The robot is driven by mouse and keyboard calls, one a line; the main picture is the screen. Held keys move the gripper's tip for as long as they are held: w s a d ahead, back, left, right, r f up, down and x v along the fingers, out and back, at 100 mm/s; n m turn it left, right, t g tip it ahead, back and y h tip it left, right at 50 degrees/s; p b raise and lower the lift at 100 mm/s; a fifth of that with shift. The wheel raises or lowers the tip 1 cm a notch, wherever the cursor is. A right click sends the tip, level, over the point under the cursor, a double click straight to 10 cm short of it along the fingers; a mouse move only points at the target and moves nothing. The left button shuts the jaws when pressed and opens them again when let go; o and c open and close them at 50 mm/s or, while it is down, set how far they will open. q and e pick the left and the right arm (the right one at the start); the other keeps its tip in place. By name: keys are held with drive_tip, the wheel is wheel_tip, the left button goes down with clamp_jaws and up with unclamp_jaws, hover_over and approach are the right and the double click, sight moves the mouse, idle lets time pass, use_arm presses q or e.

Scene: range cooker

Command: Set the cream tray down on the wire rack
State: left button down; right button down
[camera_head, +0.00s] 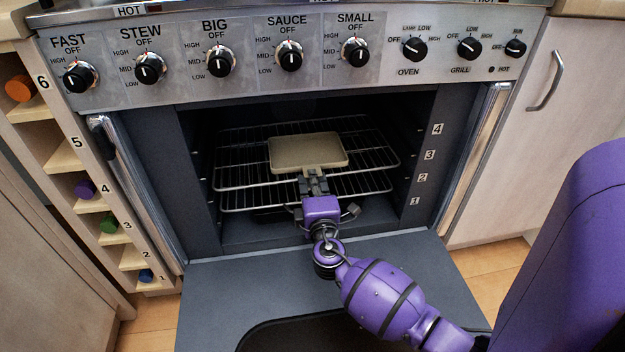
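The cream tray (307,148) is inside the open oven, right way up and roughly level. It lies over the middle of the upper wire rack (236,154); I cannot tell whether it touches the wires. My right gripper (314,178) reaches in over the lowered door and is shut on the tray's near edge, with its fingers partly hidden behind its own wrist. Part of the rack is hidden under the tray. My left gripper is not in view.
A second wire rack (240,198) sits lower in the oven. The oven door (225,290) lies open below my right arm. Oven side walls and numbered levels (429,155) flank the racks. The control panel (185,60) overhangs the opening. Bare wires show on both sides of the tray.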

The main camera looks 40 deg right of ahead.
drive_tip(key=shift+f, duration=0.3)
drive_tip(key=c, duration=1.9)
unclamp_jaws()
drive_tip(key=shift+s, duration=0.1)
drive_tip(key=shift+o, duration=0.2)
drive_tip(key=shift+a+f, duration=0.1)
drive_tip(key=v, duration=1.2)
drive_tip(key=shift+r, duration=0.5)
